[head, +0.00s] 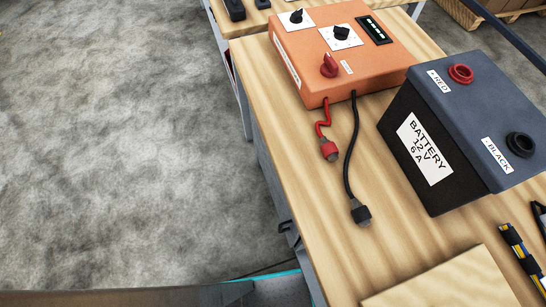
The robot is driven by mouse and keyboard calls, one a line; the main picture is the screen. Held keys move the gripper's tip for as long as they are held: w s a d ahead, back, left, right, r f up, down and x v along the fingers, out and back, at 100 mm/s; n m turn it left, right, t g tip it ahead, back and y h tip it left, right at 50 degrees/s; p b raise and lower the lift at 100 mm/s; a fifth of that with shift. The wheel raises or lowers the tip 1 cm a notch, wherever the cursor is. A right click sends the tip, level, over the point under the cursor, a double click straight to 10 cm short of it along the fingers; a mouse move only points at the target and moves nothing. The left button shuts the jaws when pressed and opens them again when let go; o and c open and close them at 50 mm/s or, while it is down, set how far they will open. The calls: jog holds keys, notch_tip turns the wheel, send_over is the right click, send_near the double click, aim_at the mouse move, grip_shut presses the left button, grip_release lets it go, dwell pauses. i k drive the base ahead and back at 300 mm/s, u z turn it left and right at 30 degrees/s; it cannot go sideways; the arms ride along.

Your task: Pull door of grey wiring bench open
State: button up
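The wiring bench has a light wooden top (400,245). A narrow strip of its grey side (265,165) shows below the top's left edge. A small dark fitting (287,228) sticks out from that side; it may be a handle or latch, but I cannot tell. The door's face is not clearly visible from this steep angle, and I cannot tell whether it is open or shut. My gripper does not show in this view.
On the bench stand an orange control box (340,55) with red and black leads and a large battery (460,125). A wooden board (450,285) lies at the front. Grey, teal-edged parts (270,290) cross the bottom. The concrete floor (110,140) at left is clear.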

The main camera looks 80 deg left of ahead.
aim_at(290, 230)
jog(key=u, duration=0.1)
jog(key=k, duration=1.75)
jog(key=u, duration=1.9)
